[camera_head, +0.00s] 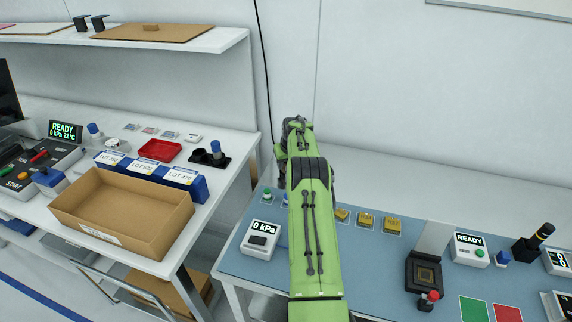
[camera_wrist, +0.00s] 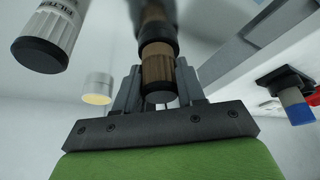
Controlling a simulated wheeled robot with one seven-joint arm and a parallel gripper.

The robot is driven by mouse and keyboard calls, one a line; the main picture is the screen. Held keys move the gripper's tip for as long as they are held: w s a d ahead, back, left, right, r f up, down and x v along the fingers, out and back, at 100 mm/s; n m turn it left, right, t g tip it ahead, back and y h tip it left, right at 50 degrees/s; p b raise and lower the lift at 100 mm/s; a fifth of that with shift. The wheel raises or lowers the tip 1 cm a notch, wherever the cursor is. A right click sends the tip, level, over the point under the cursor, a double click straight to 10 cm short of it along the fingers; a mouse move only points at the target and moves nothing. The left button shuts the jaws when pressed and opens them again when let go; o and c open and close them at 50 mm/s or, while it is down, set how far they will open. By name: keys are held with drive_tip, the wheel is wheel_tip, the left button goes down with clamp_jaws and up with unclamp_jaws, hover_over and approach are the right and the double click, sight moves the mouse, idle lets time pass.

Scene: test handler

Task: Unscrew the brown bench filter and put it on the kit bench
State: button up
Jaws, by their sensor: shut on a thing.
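The brown filter (camera_wrist: 157,66) is in the wrist view, a ribbed brown cylinder with a dark lower end. Its upper part meets a dark cylindrical piece above it; I cannot tell whether the thread between them is still engaged. My gripper (camera_wrist: 158,84) is shut on the brown filter, one grey finger on each side. In the head view my green arm reaches away towards the back wall and hides the filter and the gripper. Two benches show there, a white one (camera_head: 223,143) at left and a blue-topped one (camera_head: 375,268) at right; neither has a readable kit label.
A white filter (camera_wrist: 48,38) hangs to the left of the brown one in the wrist view. In the head view, a cardboard tray (camera_head: 122,207), blue lot bins (camera_head: 181,183) and a red tray (camera_head: 160,150) crowd the left bench. Gold pieces (camera_head: 366,218) stand right of my arm.

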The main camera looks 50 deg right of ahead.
drive_tip(key=shift+w, duration=0.15)
drive_tip(key=shift+r, duration=0.35)
drive_tip(key=shift+r+p, duration=0.3)
drive_tip(key=shift+p, duration=0.05)
drive_tip(key=shift+r+p, duration=0.7)
drive_tip(key=shift+r, duration=0.2)
drive_tip(key=shift+f, duration=0.1)
